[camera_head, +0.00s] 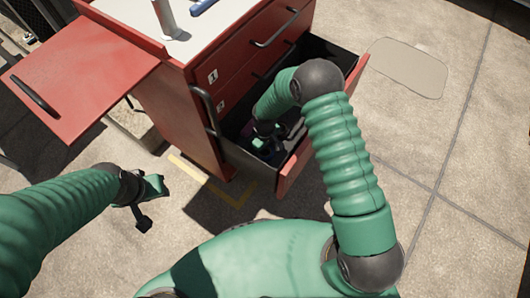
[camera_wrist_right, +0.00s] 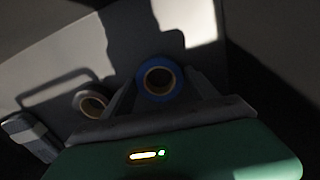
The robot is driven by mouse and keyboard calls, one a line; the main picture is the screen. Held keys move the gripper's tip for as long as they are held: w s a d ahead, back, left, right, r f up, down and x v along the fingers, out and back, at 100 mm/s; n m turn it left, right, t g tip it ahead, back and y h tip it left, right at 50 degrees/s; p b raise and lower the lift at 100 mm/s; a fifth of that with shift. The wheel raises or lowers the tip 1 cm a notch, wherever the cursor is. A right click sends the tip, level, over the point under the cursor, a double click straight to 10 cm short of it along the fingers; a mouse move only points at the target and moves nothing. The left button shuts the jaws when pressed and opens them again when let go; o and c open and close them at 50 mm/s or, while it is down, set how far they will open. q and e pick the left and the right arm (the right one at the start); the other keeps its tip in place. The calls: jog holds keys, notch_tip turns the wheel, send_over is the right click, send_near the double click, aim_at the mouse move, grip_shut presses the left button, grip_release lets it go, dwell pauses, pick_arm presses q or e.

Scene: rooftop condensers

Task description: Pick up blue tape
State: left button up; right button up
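The blue tape (camera_wrist_right: 160,62) is a roll with a brown core, inside the open drawer (camera_head: 341,117) in the right wrist view. My right gripper (camera_head: 263,140) reaches down into this drawer. In the right wrist view its fingers (camera_wrist_right: 163,98) are apart, one on each side of the blue tape. I cannot tell whether they touch it. The blue tape cannot be made out clearly in the head view. My left gripper (camera_head: 149,205) is open and empty over the floor at the left.
A second, paler tape roll (camera_wrist_right: 79,104) and a grey object (camera_wrist_right: 28,135) lie left of the blue tape. The red cabinet (camera_head: 180,110) has drawer walls close around my right arm. A red side shelf (camera_head: 85,80) juts out left. Floor at the right is clear.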

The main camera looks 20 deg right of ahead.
jog(key=c, duration=1)
